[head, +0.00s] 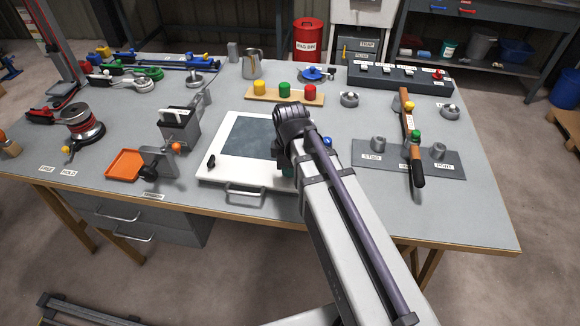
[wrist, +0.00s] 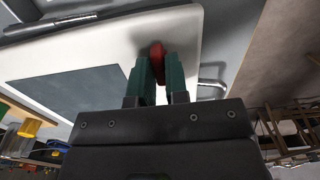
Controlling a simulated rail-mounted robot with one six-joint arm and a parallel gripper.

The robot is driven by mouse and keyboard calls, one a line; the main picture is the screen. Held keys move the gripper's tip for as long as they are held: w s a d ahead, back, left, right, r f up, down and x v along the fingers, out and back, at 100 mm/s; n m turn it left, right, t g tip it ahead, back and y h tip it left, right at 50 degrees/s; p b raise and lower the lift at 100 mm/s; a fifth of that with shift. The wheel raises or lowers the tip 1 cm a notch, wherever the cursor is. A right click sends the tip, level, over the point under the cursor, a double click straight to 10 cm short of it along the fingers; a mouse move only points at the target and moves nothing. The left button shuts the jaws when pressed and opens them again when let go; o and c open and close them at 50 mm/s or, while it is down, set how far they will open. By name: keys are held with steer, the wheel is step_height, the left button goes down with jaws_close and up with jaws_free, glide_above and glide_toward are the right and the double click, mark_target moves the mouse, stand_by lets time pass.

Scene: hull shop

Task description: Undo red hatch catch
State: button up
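The hatch is a white panel (head: 215,170) with a dark grey window, lying on the bench in the head view; it also fills the upper left of the wrist view (wrist: 100,45). The red catch (wrist: 157,60) is a small red knob near a corner of the panel. My gripper (wrist: 160,65) has two green fingers, one on each side of the red catch, and they appear closed on it. In the head view my arm hides the red catch and most of my gripper; only a bit of green finger (head: 287,170) shows.
A metal handle (head: 245,192) is at the front edge. A lever board (head: 440,168) stands right, an orange tray (head: 125,164) left.

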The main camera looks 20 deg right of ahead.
steer(key=o, duration=0.4)
step_height(320, 180, up, 11)
steer(key=p, duration=1.1)
steer(key=shift+f, duration=0.1)
steer(key=s+m, duration=0.2)
steer(key=m, duration=0.2)
steer(key=s+m, duration=0.2)
steer(key=m, duration=0.2)
steer(key=s+m, duration=0.2)
steer(key=m, duration=0.3)
steer(key=shift+s, duration=0.3)
